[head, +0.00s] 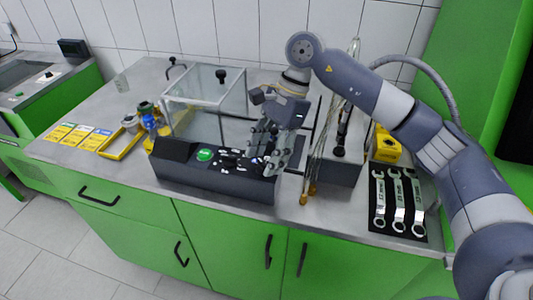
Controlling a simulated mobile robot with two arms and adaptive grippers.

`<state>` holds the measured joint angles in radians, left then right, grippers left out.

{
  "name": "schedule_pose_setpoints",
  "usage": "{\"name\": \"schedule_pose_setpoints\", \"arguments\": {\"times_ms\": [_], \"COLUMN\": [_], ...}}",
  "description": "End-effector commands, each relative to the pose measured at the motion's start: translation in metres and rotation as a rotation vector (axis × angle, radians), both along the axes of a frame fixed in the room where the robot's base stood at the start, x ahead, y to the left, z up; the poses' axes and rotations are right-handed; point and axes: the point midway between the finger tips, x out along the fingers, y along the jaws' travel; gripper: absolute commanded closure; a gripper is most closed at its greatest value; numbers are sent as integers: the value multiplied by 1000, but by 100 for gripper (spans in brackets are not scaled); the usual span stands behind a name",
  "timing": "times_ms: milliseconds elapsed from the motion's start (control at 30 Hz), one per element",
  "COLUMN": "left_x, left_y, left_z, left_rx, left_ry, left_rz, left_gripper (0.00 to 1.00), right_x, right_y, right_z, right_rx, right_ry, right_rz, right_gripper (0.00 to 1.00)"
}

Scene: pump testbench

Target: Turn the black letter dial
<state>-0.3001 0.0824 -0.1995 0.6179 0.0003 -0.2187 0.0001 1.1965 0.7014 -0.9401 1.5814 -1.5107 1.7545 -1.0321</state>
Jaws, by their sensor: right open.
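The black control panel (177,174) stands at the front of the workbench, with a green button (205,155) and several small white-marked controls on its sloped top. My right gripper (265,165) is open and reaches down over the right end of this panel. Its fingers cover part of the panel there. A small dark knob shows by the fingertips, but I cannot tell if it is the black letter dial or if the fingers touch it. My left gripper is not in view.
A clear box (203,85) with a black knob stands behind the panel. Hanging cables (322,150) are right of the gripper. Several wrenches on a black mat (379,226) and a yellow item (386,145) lie at right. Cards and a yellow tray (121,145) lie at left.

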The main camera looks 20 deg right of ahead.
Motion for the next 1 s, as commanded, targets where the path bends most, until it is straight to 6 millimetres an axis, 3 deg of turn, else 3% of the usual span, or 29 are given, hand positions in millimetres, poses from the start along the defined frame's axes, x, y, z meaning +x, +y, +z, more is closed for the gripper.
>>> {"name": "schedule_pose_setpoints", "arguments": {"times_ms": [600,1000], "left_x": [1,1], "left_y": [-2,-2], "left_z": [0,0], "left_rx": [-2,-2], "left_ry": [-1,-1], "left_rz": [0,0], "left_gripper": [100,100], "right_x": [13,13], "right_y": [-39,-43], "right_z": [100,110], "right_rx": [1,1], "right_ry": [-4,-1], "right_rz": [-2,1], "right_gripper": [50,50]}}
